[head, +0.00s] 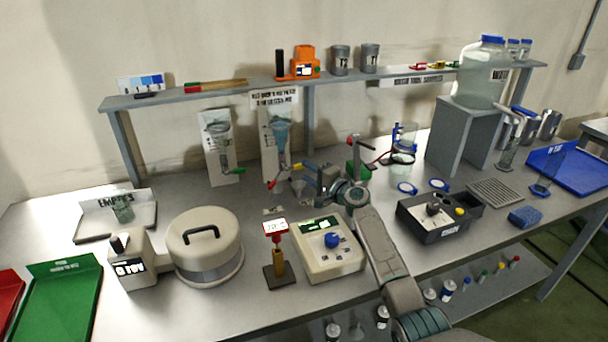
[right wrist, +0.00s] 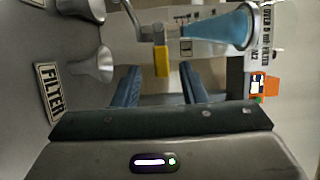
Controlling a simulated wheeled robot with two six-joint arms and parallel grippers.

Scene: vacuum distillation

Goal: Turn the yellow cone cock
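The yellow cone cock handle (right wrist: 162,60) sits on a grey stem below the blue-filled cone (right wrist: 226,28) in the right wrist view. In the head view the yellow handle (head: 298,167) sticks out below the blue cone (head: 282,132) on its white back board. My right gripper (head: 313,180) is close in front of it. In the right wrist view my right gripper (right wrist: 158,78) is open, with the yellow handle in line with the gap between its fingertips; I cannot tell whether a finger touches it. My left gripper is not in view.
Metal funnels (right wrist: 92,64) stand beside the gripper, near a FILTER sign (right wrist: 49,90). Another cone with a green handle (head: 234,170) is to the left. A white device with a blue knob (head: 331,240) and a red-topped stand (head: 277,262) are in front. A shelf (head: 220,92) runs above.

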